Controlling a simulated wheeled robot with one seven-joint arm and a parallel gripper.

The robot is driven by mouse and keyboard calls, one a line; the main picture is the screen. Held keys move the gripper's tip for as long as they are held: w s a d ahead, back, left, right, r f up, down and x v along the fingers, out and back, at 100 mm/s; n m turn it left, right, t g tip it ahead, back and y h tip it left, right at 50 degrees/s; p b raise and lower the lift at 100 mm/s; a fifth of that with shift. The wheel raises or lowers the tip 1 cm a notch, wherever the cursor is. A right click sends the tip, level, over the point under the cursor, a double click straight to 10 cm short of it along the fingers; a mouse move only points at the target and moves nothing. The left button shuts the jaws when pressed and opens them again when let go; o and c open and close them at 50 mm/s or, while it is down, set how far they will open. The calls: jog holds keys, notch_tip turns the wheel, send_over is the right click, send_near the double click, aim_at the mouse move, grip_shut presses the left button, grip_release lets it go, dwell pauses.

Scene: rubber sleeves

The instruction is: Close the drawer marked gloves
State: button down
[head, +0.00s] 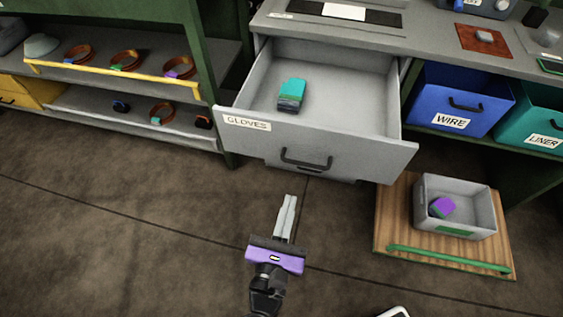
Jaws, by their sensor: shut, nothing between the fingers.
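The grey drawer (370,156) with a white label reading GLOVES (247,123) stands pulled out below the worktop. Its dark bar handle (306,160) is on the front panel. A teal and dark-blue folded item (291,94) lies inside on the drawer floor. My gripper (289,199) is shut and empty. It appears in front of the drawer front, just below the handle in the picture, and looks apart from it. How far apart in depth is hard to tell.
A wooden platform (388,215) with a green bar holds a grey bin (465,226) at the lower right. Blue WIRE (430,102) and teal LINER (540,110) bins sit right of the drawer. A shelf with a yellow rail (110,76) stands left. The floor around my gripper is clear.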

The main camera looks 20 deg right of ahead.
aim_at(304, 146)
jog(key=b+x, duration=0.2)
jog(key=x, duration=1.2)
jog(key=shift+f, duration=0.1)
jog(key=b+x, duration=0.4)
jog(key=x, duration=2.7)
jog(key=shift+d+f, duration=0.1)
jog(key=shift+f, duration=0.05)
jog(key=shift+w+d+b, duration=0.35)
jog(key=shift+w+b, duration=0.05)
jog(key=shift+w, duration=0.05)
jog(key=shift+w+r, duration=0.1)
jog(key=shift+r, duration=0.2)
jog(key=shift+d, duration=0.15)
